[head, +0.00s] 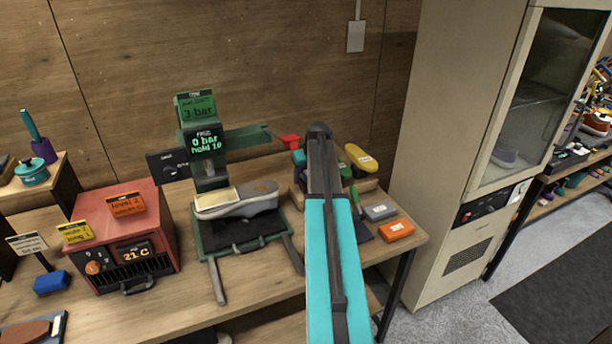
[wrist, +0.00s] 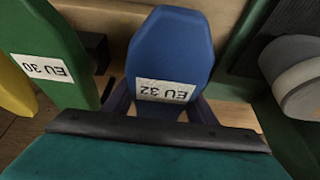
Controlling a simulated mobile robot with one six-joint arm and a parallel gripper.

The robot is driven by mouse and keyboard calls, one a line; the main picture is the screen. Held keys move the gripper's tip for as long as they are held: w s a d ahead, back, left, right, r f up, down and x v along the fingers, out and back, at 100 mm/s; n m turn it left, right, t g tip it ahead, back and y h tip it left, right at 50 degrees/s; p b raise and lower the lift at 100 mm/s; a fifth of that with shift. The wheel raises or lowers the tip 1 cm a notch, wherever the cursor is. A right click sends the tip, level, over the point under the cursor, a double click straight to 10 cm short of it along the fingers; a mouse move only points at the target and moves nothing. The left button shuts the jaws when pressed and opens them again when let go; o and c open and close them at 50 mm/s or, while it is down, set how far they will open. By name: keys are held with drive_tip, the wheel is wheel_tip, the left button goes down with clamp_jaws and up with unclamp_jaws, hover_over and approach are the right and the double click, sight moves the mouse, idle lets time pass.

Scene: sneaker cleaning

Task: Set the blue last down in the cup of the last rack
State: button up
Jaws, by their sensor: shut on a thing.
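The blue last (wrist: 172,48), with a white "EU 32" label, is in the middle of the wrist view. My gripper (wrist: 162,108) is shut on its lower end, with dark fingers partly showing on both sides. A green last (wrist: 45,55) labelled "EU 30" and a yellow last (wrist: 14,88) stand beside it. The yellow last (head: 361,158) also shows in the head view, on the wooden last rack (head: 368,185). My arm hides the blue last, my fingertips and much of the rack there. The cup under the blue last is hidden, so I cannot tell whether they touch.
Left of the rack is a green press (head: 208,170) with a sneaker (head: 240,200) on its bed. A grey rounded part (wrist: 297,80) is near the blue last. A red heater (head: 120,235) stands left.

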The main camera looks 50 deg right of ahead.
drive_tip(key=shift+f, duration=0.4)
drive_tip(key=o, duration=1)
drive_tip(key=shift+o, duration=0.2)
drive_tip(key=shift+s+r, duration=0.1)
drive_tip(key=shift+r, duration=0.05)
drive_tip(key=shift+b+v, duration=2)
drive_tip(key=shift+v, duration=4.8)
